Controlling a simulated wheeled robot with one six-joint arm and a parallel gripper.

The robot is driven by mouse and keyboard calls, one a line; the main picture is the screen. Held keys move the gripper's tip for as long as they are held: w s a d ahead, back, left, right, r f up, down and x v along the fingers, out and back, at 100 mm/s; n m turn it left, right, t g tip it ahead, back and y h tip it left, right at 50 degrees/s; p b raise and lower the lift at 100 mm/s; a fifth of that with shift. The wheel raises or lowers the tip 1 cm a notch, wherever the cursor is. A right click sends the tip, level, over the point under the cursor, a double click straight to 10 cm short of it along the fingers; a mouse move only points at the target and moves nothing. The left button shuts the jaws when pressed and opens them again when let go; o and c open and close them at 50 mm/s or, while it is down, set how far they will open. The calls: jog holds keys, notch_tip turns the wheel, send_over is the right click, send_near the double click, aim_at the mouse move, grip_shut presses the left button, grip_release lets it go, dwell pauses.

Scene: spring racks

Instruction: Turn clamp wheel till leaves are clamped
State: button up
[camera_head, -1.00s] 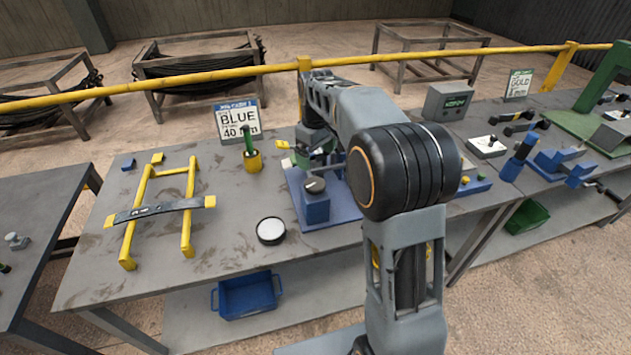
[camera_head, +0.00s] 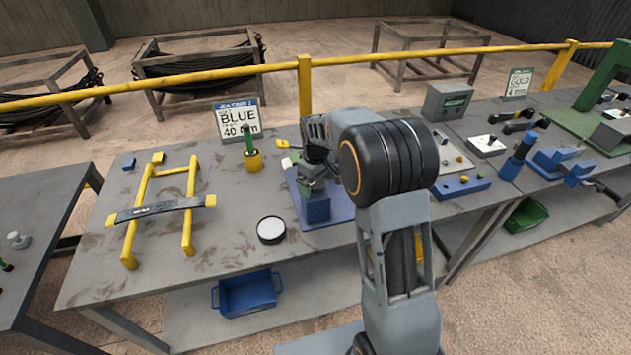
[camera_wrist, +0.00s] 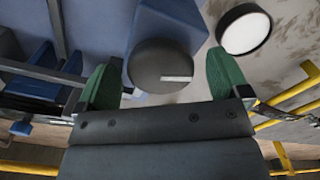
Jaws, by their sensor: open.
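The clamp wheel (camera_wrist: 160,66) is a dark round knob with a pale mark on top, seen from above in the wrist view. It sits on the blue clamp block (camera_head: 316,208), which stands on a blue base plate (camera_head: 338,212) on the bench. My gripper (camera_wrist: 165,80) has green fingertips, one on each side of the wheel, with a visible gap at the right finger; contact on the left cannot be told. In the head view my wrist hides the wheel and most of the clamp. The leaves in the clamp are not clearly visible.
A yellow rack (camera_head: 187,225) holding a dark leaf spring (camera_head: 158,211) stands at the left. A round white-topped disc (camera_head: 271,229) lies in front of the clamp. A yellow cup (camera_head: 253,160) and a BLUE 40 mm sign (camera_head: 238,121) stand behind. A blue control strip (camera_head: 461,187) is right.

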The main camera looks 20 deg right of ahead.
jog(key=shift+c, duration=0.2)
jog(key=c, duration=0.9)
jog(key=shift+m, duration=0.4)
jog(key=m, duration=0.4)
jog(key=shift+a+m+b, duration=0.1)
jog(key=shift+m+b, duration=0.2)
jog(key=shift+m, duration=0.1)
jog(key=shift+r+m, duration=0.1)
jog(key=shift+m, duration=2.5)
jog(key=o, duration=0.9)
